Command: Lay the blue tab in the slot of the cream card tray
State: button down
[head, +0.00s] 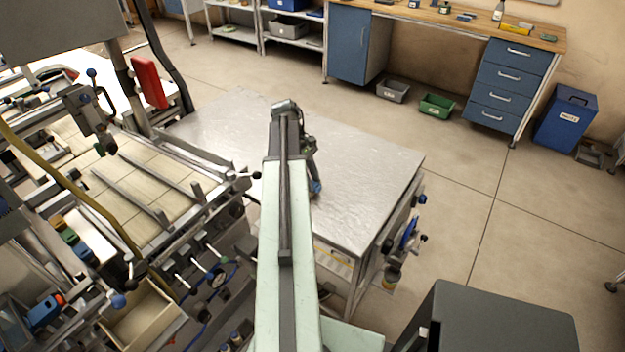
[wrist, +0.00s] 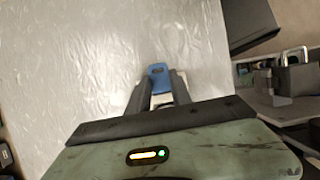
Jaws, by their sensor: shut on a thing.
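The blue tab (wrist: 158,77) is a small flat piece with a hole in it. My gripper (wrist: 160,88) is shut on it, and the tab sticks out past the fingertips over the shiny grey metal top. In the head view a small blue patch, the tab (head: 316,187), shows at the lower end of my gripper (head: 314,180), right of my arm. I cannot tell its height above the metal. I cannot make out the cream card tray in either view; my arm hides part of the table.
The metal-topped table (head: 375,180) looks bare where it shows. A machine with rails (head: 140,190) stands close on its left. A dark box-like thing (wrist: 250,20) lies at the upper right of the wrist view. A workbench (head: 450,25) stands at the back.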

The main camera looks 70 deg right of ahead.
jog(key=c, duration=1.1)
grip_release()
jog(key=shift+a+f, duration=0.1)
jog(key=shift+c, duration=0.2)
jog(key=p+v, duration=1.2)
jog(key=v, duration=0.1)
jog(key=shift+s, duration=0.15)
